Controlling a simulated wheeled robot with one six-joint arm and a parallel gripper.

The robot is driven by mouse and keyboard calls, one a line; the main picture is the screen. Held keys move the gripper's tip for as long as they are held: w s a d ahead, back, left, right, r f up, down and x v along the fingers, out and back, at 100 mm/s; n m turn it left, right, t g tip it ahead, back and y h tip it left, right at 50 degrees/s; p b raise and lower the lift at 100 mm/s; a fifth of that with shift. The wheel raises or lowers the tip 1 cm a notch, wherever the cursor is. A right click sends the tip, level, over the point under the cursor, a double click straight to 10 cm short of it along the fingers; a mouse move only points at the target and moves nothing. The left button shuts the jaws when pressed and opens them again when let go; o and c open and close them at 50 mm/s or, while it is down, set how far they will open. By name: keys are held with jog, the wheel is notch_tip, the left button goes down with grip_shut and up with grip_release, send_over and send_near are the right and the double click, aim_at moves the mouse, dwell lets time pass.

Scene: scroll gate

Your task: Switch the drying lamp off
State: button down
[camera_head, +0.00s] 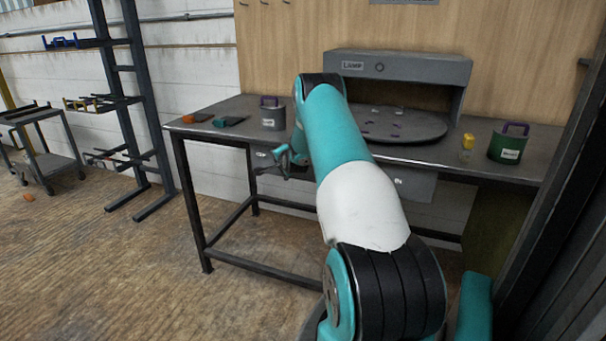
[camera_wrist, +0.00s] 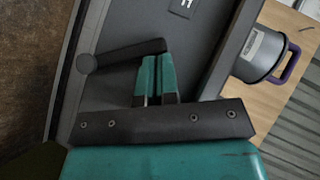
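The lamp hood (camera_head: 398,75) is a grey box marked LAMP at the back of the bench. A small round knob or button (camera_head: 380,67) sits beside its label. No clear glow shows under it. My gripper (camera_head: 284,160) is low at the bench front, left of my arm. In the wrist view its two teal fingers (camera_wrist: 157,62) lie side by side with only a thin gap, seemingly empty. A dark lever (camera_wrist: 125,53) with a round pivot crosses just beyond the fingertips on a grey panel. I cannot tell whether they touch it.
The bench (camera_head: 228,136) carries a grey purple-handled can (camera_head: 272,117), a round turntable (camera_head: 425,127), a yellow item (camera_head: 468,142) and a green can (camera_head: 509,148). A dark rack (camera_head: 126,95) stands left. Floor between them is open.

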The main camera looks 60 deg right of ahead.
jog(key=shift+w+a, duration=0.15)
jog(key=b+v, duration=0.1)
jog(key=v, duration=1.6)
jog(key=shift+s, duration=0.25)
jog(key=shift+a+r, duration=0.1)
jog(key=w+a+r+n+g+y+p, duration=0.15)
jog(key=a+r+n+y, duration=0.3)
jog(key=a, duration=0.65)
jog(key=w+a+r+n+y+p, duration=0.25)
jog(key=a+r+n, duration=0.2)
jog(key=a, duration=0.75)
jog(key=w+a+r+n+y+p, duration=0.15)
jog(key=a+r+n+y, duration=0.3)
jog(key=a, duration=0.65)
jog(key=s+a+r+n+g+y+p, duration=0.1)
jog(key=s+a+r+n+g, duration=0.15)
jog(key=s+a+n, duration=0.4)
jog(key=s+a+r+n+g+y+p, duration=0.1)
jog(key=s+a+r+n+g+p, duration=0.2)
jog(key=a, duration=0.6)
jog(key=s+a+r+n+g, duration=0.1)
jog(key=s+a+n+g, duration=0.1)
jog(key=s, duration=0.5)
jog(key=s+a+r+n+g, duration=0.1)
jog(key=s+a+n, duration=0.1)
jog(key=s, duration=0.6)
jog(key=shift+a+r+n+g+h+p, duration=0.2)
jog(key=shift+a+n+g+h+p, duration=0.2)
jog(key=shift+n, duration=0.2)
